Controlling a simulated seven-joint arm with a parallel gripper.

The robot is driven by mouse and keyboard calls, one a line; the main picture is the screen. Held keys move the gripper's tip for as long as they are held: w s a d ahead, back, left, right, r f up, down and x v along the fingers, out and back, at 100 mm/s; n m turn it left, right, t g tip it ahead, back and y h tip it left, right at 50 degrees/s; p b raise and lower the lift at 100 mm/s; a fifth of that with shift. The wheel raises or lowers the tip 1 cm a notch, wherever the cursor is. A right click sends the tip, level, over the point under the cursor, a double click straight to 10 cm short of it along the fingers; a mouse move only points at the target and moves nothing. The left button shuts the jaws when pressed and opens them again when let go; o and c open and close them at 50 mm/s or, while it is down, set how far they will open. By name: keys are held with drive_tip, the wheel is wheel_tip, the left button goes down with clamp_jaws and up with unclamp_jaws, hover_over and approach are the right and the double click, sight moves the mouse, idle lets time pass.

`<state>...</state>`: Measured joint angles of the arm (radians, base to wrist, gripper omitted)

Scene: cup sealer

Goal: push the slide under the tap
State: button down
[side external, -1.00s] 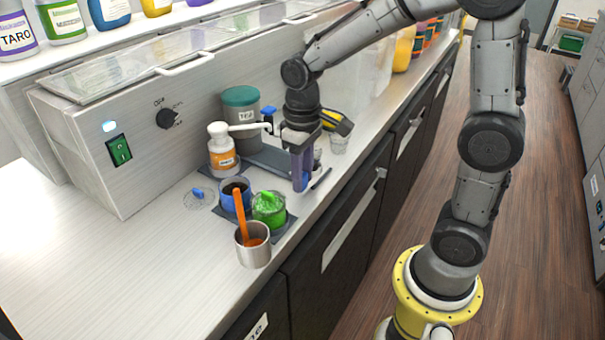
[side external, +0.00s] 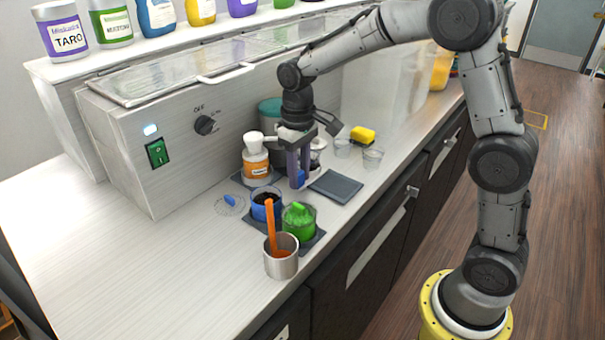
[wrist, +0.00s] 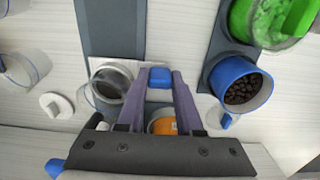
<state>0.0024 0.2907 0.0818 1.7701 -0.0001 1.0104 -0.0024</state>
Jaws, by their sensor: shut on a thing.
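My gripper (side external: 298,180) is low over the counter beside the sealing machine. Its purple fingers are closed on a small blue block (wrist: 160,78), apparently the slide's handle, which also shows at the fingertips in the side view (side external: 299,177). A dark grey flat track or plate (side external: 336,187) lies just right of the fingers. In the wrist view it runs up from near the fingers (wrist: 110,28). A clear metallic-looking cup (wrist: 110,75) stands left of the fingers. The tap is hidden behind my gripper in the side view, and I cannot make it out in the wrist view.
A blue cup of dark beans (side external: 265,203), a green-filled cup (side external: 298,220) and a steel cup with orange handle (side external: 281,257) stand nearer. Clear cups (side external: 373,158) and a yellow object (side external: 362,135) are right.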

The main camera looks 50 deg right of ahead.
drive_tip(key=c, duration=1)
unclamp_jaws()
drive_tip(key=shift+w+r, duration=0.15)
drive_tip(key=shift+w, duration=0.2)
drive_tip(key=shift+o, duration=0.8)
drive_tip(key=shift+s, duration=0.1)
wheel_tip(320, 180, up, 14)
drive_tip(key=s+r+t, duration=0.2)
drive_tip(key=s+r, duration=0.1)
drive_tip(key=s, duration=0.3)
drive_tip(key=s+r+t, duration=0.1)
drive_tip(key=s+r, duration=0.2)
drive_tip(key=s, duration=0.3)
drive_tip(key=s+f+t, duration=0.2)
drive_tip(key=s+f, duration=0.9)
drive_tip(key=s, duration=0.1)
drive_tip(key=shift+s+f+t, duration=0.25)
drive_tip(key=shift+f+t, duration=0.1)
drive_tip(key=shift+t, duration=0.05)
